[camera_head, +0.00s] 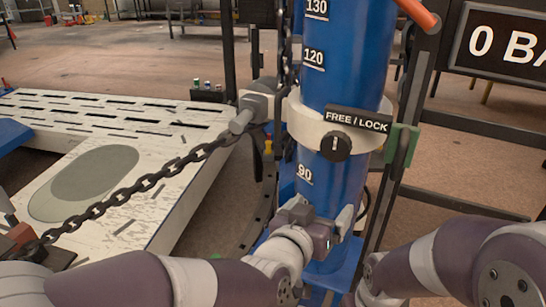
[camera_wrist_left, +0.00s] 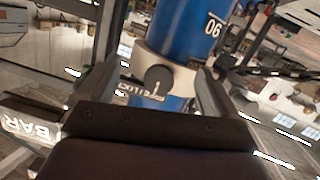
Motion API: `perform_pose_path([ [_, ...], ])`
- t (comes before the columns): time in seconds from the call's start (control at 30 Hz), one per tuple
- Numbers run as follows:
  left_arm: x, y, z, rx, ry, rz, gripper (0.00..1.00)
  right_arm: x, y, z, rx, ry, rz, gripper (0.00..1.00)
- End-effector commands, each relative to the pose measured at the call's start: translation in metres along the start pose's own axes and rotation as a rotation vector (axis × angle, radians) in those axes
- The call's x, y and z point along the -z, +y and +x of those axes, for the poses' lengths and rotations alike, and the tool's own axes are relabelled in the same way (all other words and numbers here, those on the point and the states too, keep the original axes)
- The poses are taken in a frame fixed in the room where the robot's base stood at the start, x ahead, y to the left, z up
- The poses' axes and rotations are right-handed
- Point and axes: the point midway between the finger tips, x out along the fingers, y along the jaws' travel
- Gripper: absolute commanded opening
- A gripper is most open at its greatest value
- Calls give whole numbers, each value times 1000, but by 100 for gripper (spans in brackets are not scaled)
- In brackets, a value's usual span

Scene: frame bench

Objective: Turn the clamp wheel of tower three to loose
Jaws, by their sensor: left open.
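The clamp wheel (camera_head: 336,146) is a round black knob with a white mark. It sits on the white collar (camera_head: 304,122) around the blue tower (camera_head: 345,60), under a black FREE / LOCK label (camera_head: 357,119). The mark looks near upright in the head view; which word it points at I cannot tell. My left gripper (camera_head: 322,208) is open and empty, below the wheel in front of the tower. In the left wrist view the wheel (camera_wrist_left: 158,79) lies ahead between the open fingers (camera_wrist_left: 153,88), apart from them. My right arm shows at lower right; its gripper is out of frame.
A heavy chain (camera_head: 140,188) runs from a grey fitting (camera_head: 252,108) beside the collar down to the lower left. A green bracket (camera_head: 401,151) stands just right of the collar. A dark frame with a pressure display (camera_head: 505,40) is at right. A white slotted platform (camera_head: 150,135) lies left.

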Motion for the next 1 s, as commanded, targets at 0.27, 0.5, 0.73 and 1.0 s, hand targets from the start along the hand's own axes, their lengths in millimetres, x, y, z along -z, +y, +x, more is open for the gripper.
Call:
perform_pose_path([
  [0.27,56,-8,12,46,206,-5,93,1,0,-9,0,1,0,0],
  [0.5,68,-12,72,47,203,-5,93,2,0,-17,0,1,0,0],
  [0.73,76,-13,112,45,204,-5,93,2,0,-22,0,1,0,0],
  [1.0,77,-14,123,45,201,-4,93,3,0,-23,0,1,0,0],
])
